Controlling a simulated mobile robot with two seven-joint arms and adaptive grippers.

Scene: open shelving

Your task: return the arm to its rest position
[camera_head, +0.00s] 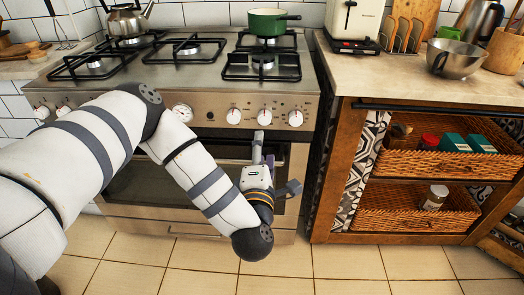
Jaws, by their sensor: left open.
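My left arm comes in from the left, bends in front of the stove (120,78) and folds down at the elbow and wrist. My left gripper (262,150) points up and away in front of the oven door, just below the knobs. It is small in the picture and its jaws are partly hidden by its own body. I see nothing held in it. My right gripper does not show.
A green pot (266,21) and a kettle (125,19) stand on the stove. To the right, an open shelf unit holds two wicker baskets (425,163) with jars and boxes. A metal bowl (455,60) and a toaster (354,18) stand on the counter. Tiled floor (330,262) is clear.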

